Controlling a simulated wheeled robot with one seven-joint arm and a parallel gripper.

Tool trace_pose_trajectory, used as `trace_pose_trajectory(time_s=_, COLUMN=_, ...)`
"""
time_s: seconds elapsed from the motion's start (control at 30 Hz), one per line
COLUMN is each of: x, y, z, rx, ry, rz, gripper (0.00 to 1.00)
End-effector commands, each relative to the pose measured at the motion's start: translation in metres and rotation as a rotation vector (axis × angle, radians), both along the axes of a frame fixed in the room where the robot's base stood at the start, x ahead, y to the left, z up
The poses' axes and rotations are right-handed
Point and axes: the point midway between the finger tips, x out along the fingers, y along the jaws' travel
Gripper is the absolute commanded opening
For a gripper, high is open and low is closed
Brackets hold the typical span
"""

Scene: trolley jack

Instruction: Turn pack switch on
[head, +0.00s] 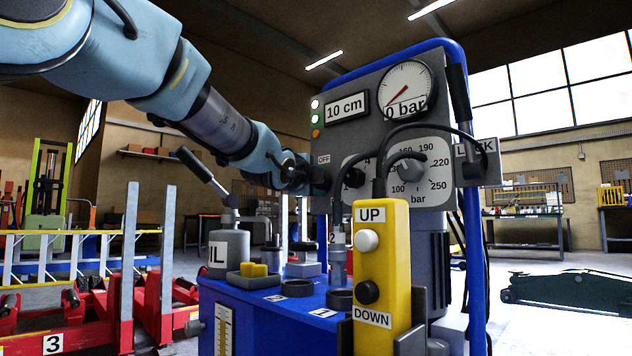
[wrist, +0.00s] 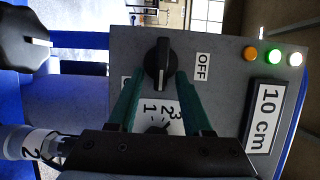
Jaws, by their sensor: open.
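The pack switch (wrist: 160,62) is a black rotary knob on the grey panel (head: 340,150). In the wrist view, turned sideways, its long grip runs up and down the picture. A white OFF label (wrist: 202,67) is right of it; another label (wrist: 125,84) at left is mostly hidden by a finger. My gripper (wrist: 160,76) is open, its green fingertips on either side of the knob. I cannot tell whether they touch it. In the head view my gripper (head: 314,181) is at the panel's left side, below the OFF label (head: 323,159), and hides the switch.
A numbered dial (wrist: 158,122) is beside the switch, partly behind my fingers. A grey OIL can (head: 229,250) is below my arm.

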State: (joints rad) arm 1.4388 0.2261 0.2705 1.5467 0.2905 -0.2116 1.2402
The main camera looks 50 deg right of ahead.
Motion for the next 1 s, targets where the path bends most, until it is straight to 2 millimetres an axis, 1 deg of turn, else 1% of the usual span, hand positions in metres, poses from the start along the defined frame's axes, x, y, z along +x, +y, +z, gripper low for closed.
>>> trace_pose_trajectory(time_s=0.07, x=-0.003, y=0.006, z=0.001, rx=0.0, ry=0.001, rz=-0.001, gripper=0.5)
trace_pose_trajectory(time_s=0.17, x=-0.008, y=0.02, z=0.002, rx=-0.003, ry=0.001, rz=-0.003, gripper=0.5)
trace_pose_trajectory(time_s=0.4, x=-0.023, y=0.065, z=0.002, rx=-0.003, ry=0.002, rz=-0.002, gripper=0.5)
trace_pose_trajectory(time_s=0.5, x=-0.028, y=0.081, z=0.002, rx=-0.001, ry=0.003, rz=-0.001, gripper=0.5)
trace_pose_trajectory(time_s=0.6, x=-0.032, y=0.092, z=0.002, rx=-0.002, ry=0.003, rz=-0.001, gripper=0.5)
trace_pose_trajectory(time_s=0.77, x=-0.035, y=0.1, z=0.0, rx=0.0, ry=0.001, rz=-0.001, gripper=0.5)
trace_pose_trajectory(time_s=1.0, x=-0.035, y=0.101, z=-0.001, rx=0.0, ry=0.0, rz=0.0, gripper=0.5)
